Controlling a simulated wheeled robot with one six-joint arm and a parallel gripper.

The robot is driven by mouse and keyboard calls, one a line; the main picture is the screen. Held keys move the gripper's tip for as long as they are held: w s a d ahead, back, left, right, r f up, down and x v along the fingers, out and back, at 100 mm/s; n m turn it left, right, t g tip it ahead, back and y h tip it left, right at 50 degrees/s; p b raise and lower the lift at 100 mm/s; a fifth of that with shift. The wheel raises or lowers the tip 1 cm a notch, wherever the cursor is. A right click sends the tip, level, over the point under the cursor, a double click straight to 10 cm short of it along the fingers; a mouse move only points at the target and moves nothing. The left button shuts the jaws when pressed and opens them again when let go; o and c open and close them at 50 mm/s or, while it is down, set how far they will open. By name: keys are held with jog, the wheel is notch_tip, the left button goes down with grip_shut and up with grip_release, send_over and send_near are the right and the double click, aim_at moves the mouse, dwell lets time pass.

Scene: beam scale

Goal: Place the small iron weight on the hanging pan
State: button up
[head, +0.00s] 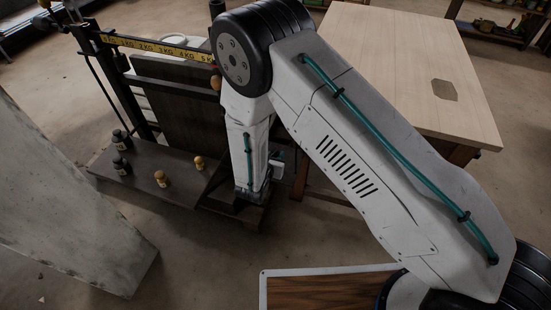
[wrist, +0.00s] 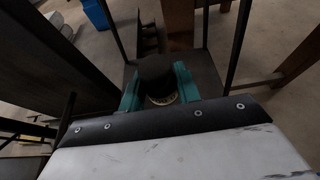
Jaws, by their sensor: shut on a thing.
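In the wrist view my gripper (wrist: 158,88) has its teal fingers on both sides of a dark round iron weight (wrist: 156,69), with a pale band low on its side. The weight is in the fingers, over or close above a dark flat plate (wrist: 207,77) with thin upright rods at its sides, which looks like the hanging pan. I cannot tell whether the weight touches it. In the head view my arm hides the fingers, the held weight and most of the pan area.
The scale's beam (head: 160,48) has a yellow number strip. Its dark shelf (head: 140,190) carries two black weights (head: 121,166) and two brass ones (head: 161,179). A wooden table (head: 400,70) stands right. A grey slab (head: 60,200) lies left. A blue object (wrist: 95,14) is on the floor.

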jog(key=shift+w+d, duration=0.1)
jog(key=shift+w, duration=0.2)
jog(key=f, duration=0.3)
jog(key=shift+w+d+f, duration=0.1)
jog(key=shift+w+f, duration=0.25)
jog(key=o, duration=1.1)
jog(key=shift+c, duration=0.2)
